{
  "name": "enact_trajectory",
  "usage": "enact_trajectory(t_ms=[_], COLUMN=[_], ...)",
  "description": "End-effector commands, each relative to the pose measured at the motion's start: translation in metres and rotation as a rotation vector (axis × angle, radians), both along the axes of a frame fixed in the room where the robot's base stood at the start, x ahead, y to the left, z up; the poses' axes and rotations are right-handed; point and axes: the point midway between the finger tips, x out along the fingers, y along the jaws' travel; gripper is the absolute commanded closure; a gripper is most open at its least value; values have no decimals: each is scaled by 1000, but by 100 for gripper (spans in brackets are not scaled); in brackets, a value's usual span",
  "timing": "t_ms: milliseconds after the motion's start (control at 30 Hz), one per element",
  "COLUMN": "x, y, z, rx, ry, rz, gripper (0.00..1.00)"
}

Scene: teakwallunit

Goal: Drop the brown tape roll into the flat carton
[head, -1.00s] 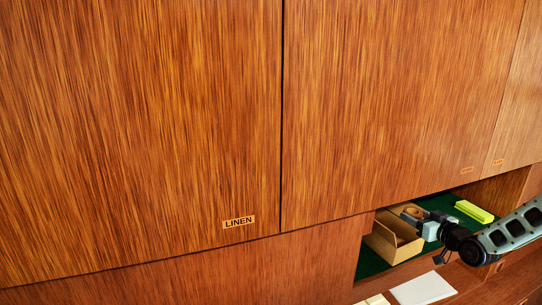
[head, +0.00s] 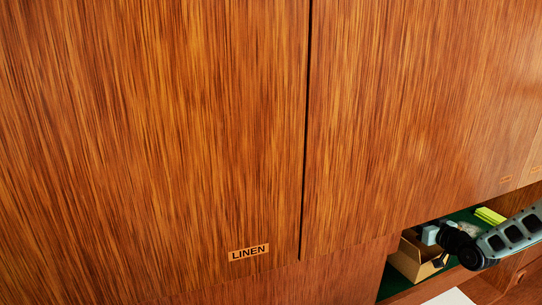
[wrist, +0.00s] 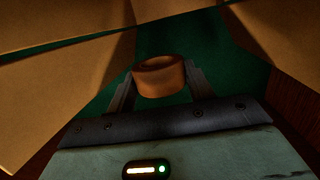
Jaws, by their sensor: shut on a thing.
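The brown tape roll (wrist: 159,80) is held between the two fingers of my gripper (wrist: 161,72) in the wrist view. In the head view my gripper (head: 430,235) is at the open tan carton (head: 412,262), toward its back right side; the fingers and the roll cannot be made out there. In the wrist view tan carton panels (wrist: 50,95) spread at the left, top and right of the gripper, with green surface showing between them. I cannot tell whether the roll is inside the carton walls.
The carton stands in a green-lined open niche (head: 395,284) below large wooden doors (head: 180,130), one labelled LINEN (head: 249,252). A yellow-green block (head: 489,215) lies at the back right of the niche. A white sheet (head: 450,297) lies below in front.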

Motion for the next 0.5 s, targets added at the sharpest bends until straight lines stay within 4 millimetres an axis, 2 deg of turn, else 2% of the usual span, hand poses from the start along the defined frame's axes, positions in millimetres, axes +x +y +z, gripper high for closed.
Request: enact_trajectory(t_ms=[33,133,467,500], x=[0,0,0,0], y=[0,0,0,0], z=[-9,-16,-19,-19], rx=[1,1,0,0], ry=[-1,-1,-1,-1], rz=[0,0,0,0], gripper=[71,71,71,40])
